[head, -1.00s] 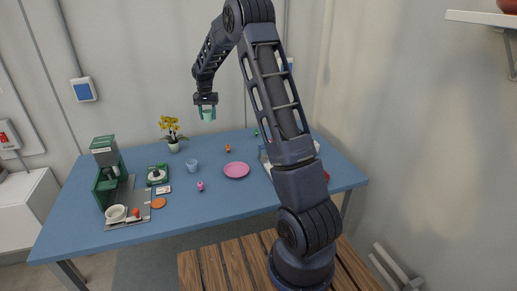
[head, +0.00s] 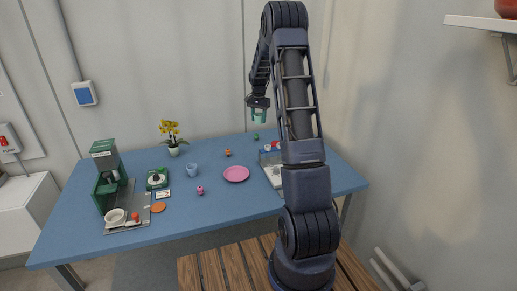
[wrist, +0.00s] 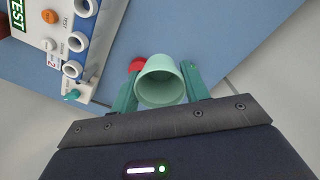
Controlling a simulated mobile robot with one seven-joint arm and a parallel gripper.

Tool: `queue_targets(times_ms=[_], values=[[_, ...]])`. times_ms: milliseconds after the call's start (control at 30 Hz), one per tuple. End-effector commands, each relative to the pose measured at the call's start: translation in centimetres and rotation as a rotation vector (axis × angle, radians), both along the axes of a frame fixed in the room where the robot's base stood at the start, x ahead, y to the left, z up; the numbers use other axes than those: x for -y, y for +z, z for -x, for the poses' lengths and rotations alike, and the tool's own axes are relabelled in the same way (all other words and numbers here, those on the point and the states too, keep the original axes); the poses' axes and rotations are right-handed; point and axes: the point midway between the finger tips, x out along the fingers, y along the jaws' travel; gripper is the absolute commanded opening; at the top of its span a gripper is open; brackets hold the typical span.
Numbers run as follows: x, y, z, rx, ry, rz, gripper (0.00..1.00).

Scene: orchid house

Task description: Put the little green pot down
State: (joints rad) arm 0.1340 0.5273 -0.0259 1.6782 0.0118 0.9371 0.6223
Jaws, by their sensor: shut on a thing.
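The little green pot (wrist: 161,88) is pale mint green, and its open mouth faces the camera in the wrist view. My gripper (wrist: 159,80) is shut on it, with one teal finger on each side. In the head view my gripper (head: 259,116) hangs in the air over the back right part of the blue table (head: 215,215). The pot is small there and hard to tell from the fingers.
A white box marked TEST (wrist: 68,40) with round openings lies left of the pot in the wrist view. A red round thing (wrist: 137,64) is partly behind the pot.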

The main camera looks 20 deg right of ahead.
Motion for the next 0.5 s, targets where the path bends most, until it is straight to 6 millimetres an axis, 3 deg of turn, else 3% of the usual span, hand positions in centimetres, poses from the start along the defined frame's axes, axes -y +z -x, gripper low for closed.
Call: queue_targets(times_ms=[300, 500], values=[[-0.1, -7.2, 0.1, -0.005, 0.001, -0.001, 0.24], [0.0, -11.0, 0.0, -0.003, 0.000, 0.000, 0.24]])
